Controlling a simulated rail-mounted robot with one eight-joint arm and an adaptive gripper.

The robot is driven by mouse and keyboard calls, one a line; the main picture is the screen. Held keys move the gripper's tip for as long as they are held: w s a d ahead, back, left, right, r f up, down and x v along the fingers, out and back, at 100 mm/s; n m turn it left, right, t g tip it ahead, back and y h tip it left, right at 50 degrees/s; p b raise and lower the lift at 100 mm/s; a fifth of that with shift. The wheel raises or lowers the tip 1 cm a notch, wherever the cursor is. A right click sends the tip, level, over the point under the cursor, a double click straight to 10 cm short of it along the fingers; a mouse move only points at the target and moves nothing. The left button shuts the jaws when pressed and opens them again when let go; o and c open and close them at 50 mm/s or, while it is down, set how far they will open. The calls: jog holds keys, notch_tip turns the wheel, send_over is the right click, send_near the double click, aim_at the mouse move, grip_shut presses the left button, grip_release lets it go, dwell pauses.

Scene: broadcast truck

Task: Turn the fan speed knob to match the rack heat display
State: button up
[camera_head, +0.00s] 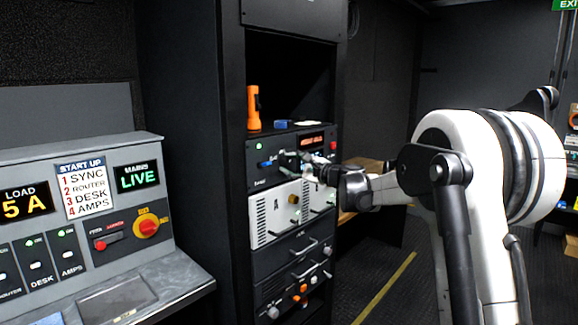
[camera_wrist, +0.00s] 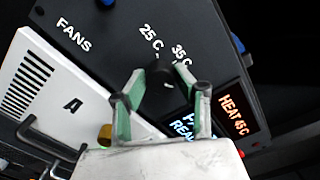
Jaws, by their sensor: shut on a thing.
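The black fan speed knob (camera_wrist: 160,75) sits on the dark panel, with "25 C" and "35 C" printed beyond it and "FANS" to the left. A small light mark shows on the knob; I cannot tell which label it points at. The rack heat display (camera_wrist: 235,113) glows orange-red and reads "HEAT 45 C"; it also shows in the head view (camera_head: 312,141). My gripper (camera_wrist: 161,94) has its green-padded fingers on both sides of the knob, shut on it. In the head view my gripper (camera_head: 312,168) reaches the front of the rack unit and hides the knob.
A blue-white lit display (camera_wrist: 184,125) is partly hidden behind my gripper. White units with handles (camera_head: 277,213) sit just below the fan panel. An orange torch (camera_head: 253,108) stands on the unit's top.

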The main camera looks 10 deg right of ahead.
dwell(0.3)
jog(key=o, duration=1.1)
jog(key=v, duration=1.2)
